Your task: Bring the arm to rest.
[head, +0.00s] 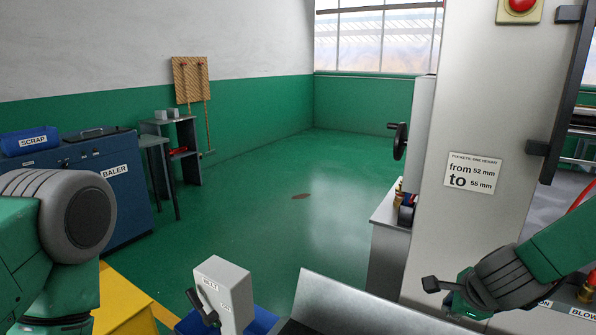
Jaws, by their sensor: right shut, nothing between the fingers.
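My right arm comes in from the right edge, and its gripper (444,291) is at the lower right, in front of the grey machine column (468,215). The gripper is shut with nothing held in it. Its fingers point left, above the light metal surface at the bottom. My left arm fills the lower left corner with a green link and a grey round joint. The left gripper is outside the picture. No foil tray shows.
A grey box with a black lever (228,290) stands at the bottom centre beside a metal panel (350,305). A blue baler (88,190) stands at the left, with a small table (160,145) beyond. Green floor (300,225) lies open in the middle.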

